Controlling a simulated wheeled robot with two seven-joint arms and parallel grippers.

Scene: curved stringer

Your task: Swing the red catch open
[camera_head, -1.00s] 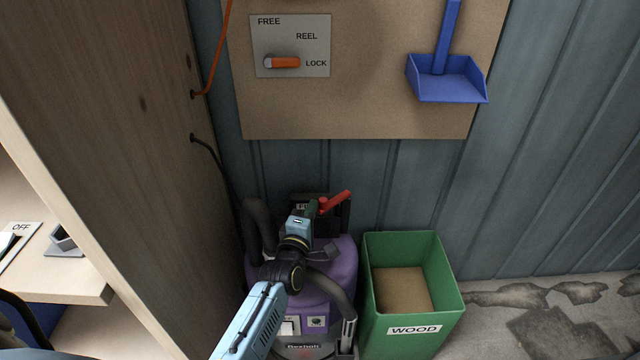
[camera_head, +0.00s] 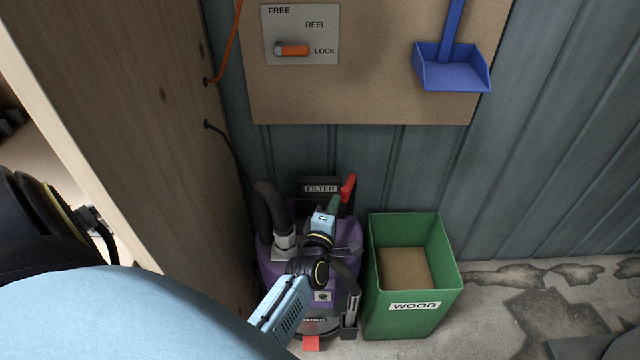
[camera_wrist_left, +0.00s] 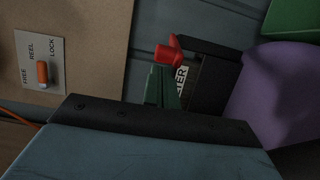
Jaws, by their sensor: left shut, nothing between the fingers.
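The red catch (camera_head: 348,188) sits at the right end of the black filter box (camera_head: 309,186) on top of the purple vacuum (camera_head: 268,268). In the head view it points steeply up, leaning slightly right. My left gripper (camera_head: 335,203) is shut and empty, its green fingers at the catch's lower left side. The left wrist view shows the red catch (camera_wrist_left: 170,50) just beyond the green fingers (camera_wrist_left: 160,86); I cannot tell whether they touch. Part of the catch's lower end is hidden by the fingers. My right gripper is not in view.
A green bin (camera_head: 413,307) marked WOOD stands right of the vacuum. A wooden panel (camera_head: 130,130) rises on the left. The board (camera_head: 370,95) above holds an orange lever (camera_head: 292,50) and a blue dustpan (camera_head: 450,72). A black hose (camera_head: 268,210) stands left of my gripper.

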